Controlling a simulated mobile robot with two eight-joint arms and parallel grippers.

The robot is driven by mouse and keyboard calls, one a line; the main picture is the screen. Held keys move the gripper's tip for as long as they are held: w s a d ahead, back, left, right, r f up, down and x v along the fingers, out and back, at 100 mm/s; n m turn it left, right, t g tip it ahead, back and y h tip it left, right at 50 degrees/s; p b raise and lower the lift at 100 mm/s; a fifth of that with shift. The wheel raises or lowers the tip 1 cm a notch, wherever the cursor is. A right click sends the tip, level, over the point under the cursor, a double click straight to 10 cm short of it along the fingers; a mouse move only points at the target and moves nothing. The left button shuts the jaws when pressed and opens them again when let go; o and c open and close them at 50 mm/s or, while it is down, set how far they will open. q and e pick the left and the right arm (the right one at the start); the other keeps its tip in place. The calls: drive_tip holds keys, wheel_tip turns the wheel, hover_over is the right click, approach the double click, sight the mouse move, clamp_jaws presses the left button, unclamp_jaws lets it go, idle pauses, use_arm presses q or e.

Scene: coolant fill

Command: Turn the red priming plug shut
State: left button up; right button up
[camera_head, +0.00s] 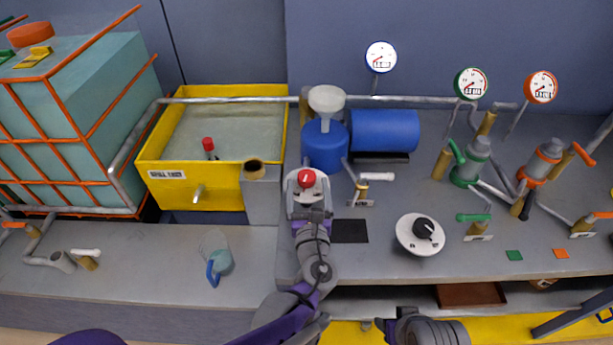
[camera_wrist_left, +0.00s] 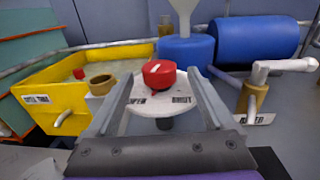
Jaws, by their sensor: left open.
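The red priming plug (camera_head: 306,178) sits on a round white plate behind my left gripper in the head view. In the left wrist view the plug (camera_wrist_left: 158,73) is a red knob with a white mark on top. The plate (camera_wrist_left: 140,108) carries a partly covered label at left and one reading "SHUT" at right. My left gripper (camera_head: 307,198) is open, its fingers on either side of the plug in the wrist view; I cannot tell whether they touch it. Part of my right arm shows at the bottom; its jaw state is unclear.
A blue tank (camera_head: 325,147) with a white funnel (camera_head: 326,100) stands behind the plug. A yellow basin (camera_head: 148,181) is at left. A white-handled valve (camera_head: 361,190) is close on the right, with a black-knobbed dial (camera_head: 408,234) beyond. A blue-handled jug (camera_head: 220,262) stands at front left.

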sight(308, 185)
use_arm(q)
drive_tip(key=shift+w+a, duration=0.2)
drive_tip(key=shift+w, duration=1.65)
drive_tip(key=c, duration=1.4)
